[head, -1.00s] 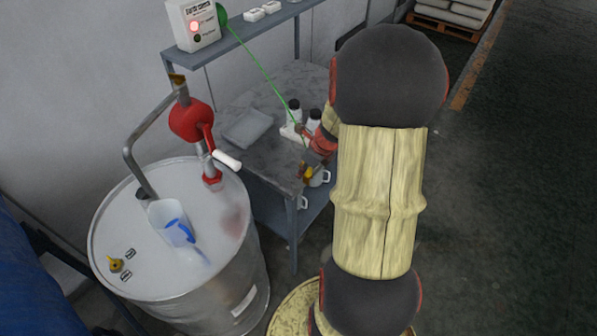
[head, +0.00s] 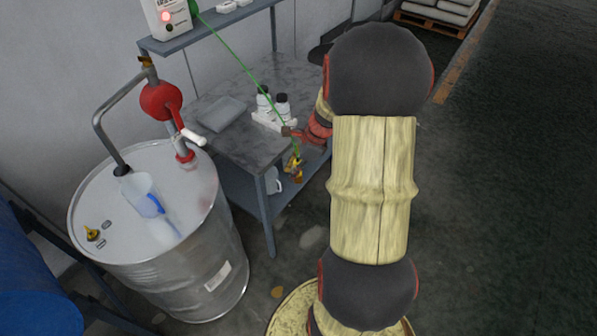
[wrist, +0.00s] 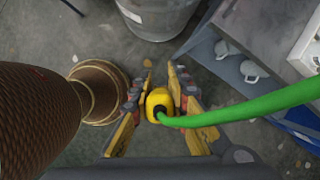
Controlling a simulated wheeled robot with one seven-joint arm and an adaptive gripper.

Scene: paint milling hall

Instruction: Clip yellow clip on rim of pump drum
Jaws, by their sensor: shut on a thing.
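The pump drum (head: 185,268) is a grey steel drum at the left of the head view, with a raised rim around its lid. A red hand pump (head: 162,101) stands on it. The lower part of the drum (wrist: 155,14) shows at the top of the wrist view. My gripper (wrist: 160,82) is shut on the yellow clip (wrist: 158,101), which has a green cable running off to the right. In the head view the clip (head: 294,166) is small, right of the drum and apart from it, beside the table's front corner.
A grey table (head: 262,95) with white bottles (head: 272,108) and mugs on its lower shelf stands between drum and arm. The green cable (head: 240,72) runs from a wall-side box (head: 166,17) across it. A clear jug (head: 143,194) and yellow bung (head: 92,234) are on the lid.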

